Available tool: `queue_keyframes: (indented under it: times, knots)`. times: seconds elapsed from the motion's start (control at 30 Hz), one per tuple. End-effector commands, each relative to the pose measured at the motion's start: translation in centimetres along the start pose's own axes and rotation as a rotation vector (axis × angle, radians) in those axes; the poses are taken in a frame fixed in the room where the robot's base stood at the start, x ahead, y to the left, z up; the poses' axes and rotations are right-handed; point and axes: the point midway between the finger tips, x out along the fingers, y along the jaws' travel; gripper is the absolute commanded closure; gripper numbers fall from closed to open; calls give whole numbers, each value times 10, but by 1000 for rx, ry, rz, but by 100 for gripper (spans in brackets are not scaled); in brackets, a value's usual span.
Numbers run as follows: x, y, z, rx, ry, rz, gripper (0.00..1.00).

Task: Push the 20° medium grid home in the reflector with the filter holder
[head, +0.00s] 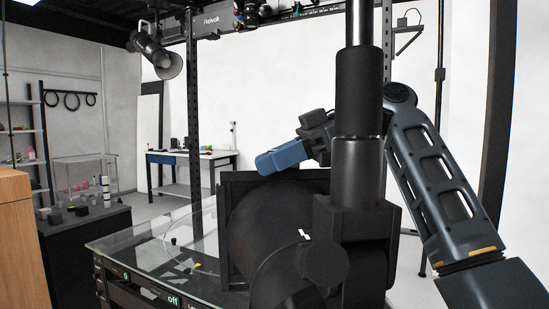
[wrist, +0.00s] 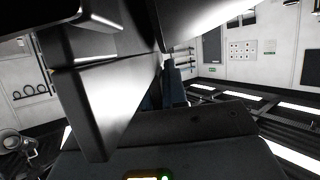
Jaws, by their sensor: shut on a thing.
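A large dark round form, seemingly the reflector (head: 270,220), stands above the glass table with a square black frame, seemingly the filter holder (head: 224,215), around or behind it. My column hides its right side. My gripper (head: 263,164), at the blue end of my arm, is at the frame's top edge; whether it touches cannot be told. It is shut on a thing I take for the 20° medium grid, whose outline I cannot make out. In the wrist view, dark slabs fill the left, above a broad dark panel (wrist: 185,145). How far in the grid sits is hidden.
The glass turntable top (head: 135,243) has a few small items on it. A dark bench with bottles (head: 90,225) is at the left, beside a wooden cabinet (head: 15,240). A lamp (head: 158,55) hangs at upper left. A desk (head: 195,158) stands behind.

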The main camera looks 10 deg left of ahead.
Motion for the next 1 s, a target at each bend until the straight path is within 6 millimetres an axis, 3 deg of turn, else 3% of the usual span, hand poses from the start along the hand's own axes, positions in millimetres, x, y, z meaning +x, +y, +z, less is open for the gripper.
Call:
queue_keyframes:
  times: [0.4,0.43,0.7,1.0]
  knots:
    - [4,0,9,-1,1,0,100]
    - [4,0,8,-1,0,0,86]
    - [3,0,8,0,0,0,60]
    - [1,0,8,1,0,0,58]
